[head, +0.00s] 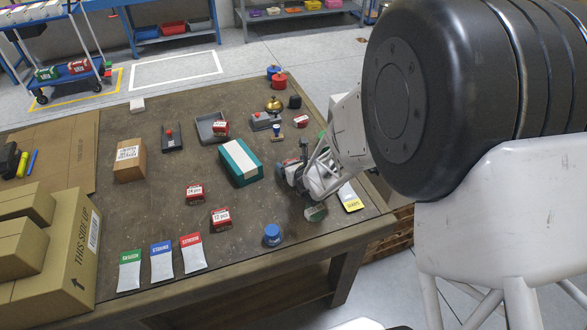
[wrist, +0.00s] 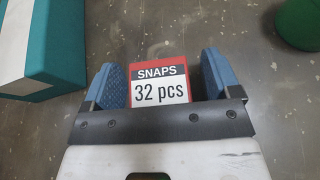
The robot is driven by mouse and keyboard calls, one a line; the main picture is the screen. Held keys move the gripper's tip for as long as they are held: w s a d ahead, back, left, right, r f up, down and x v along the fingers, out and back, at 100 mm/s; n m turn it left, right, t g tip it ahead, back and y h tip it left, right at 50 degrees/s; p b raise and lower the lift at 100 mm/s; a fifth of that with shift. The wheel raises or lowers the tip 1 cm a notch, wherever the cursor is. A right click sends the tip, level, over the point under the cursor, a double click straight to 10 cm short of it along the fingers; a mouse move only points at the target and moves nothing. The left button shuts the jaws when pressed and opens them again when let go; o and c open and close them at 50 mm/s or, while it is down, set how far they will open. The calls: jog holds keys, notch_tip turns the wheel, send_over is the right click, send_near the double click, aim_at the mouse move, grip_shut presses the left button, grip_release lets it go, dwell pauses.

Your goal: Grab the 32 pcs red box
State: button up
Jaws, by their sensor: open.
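The red box marked "SNAPS 32 pcs" (wrist: 160,84) shows in the wrist view with its white label facing the camera. My gripper (wrist: 159,65) is open, with one blue-padded finger on each side of the box. Gaps show between the box and both pads, narrower on the left. The lower part of the box is hidden behind the gripper's dark crossbar. In the head view my gripper (head: 291,174) is low over the right part of the table, and it largely hides this box there.
A teal box with a white top (head: 240,163) stands left of my gripper. Other red boxes marked 24 pcs (head: 195,193) and 12 pcs (head: 221,219) stand nearer the front. A blue round object (head: 272,235) is near the front edge. Cartons (head: 75,252) fill the left.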

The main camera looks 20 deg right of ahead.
jog(key=shift+c, duration=0.3)
jog(key=c, duration=1)
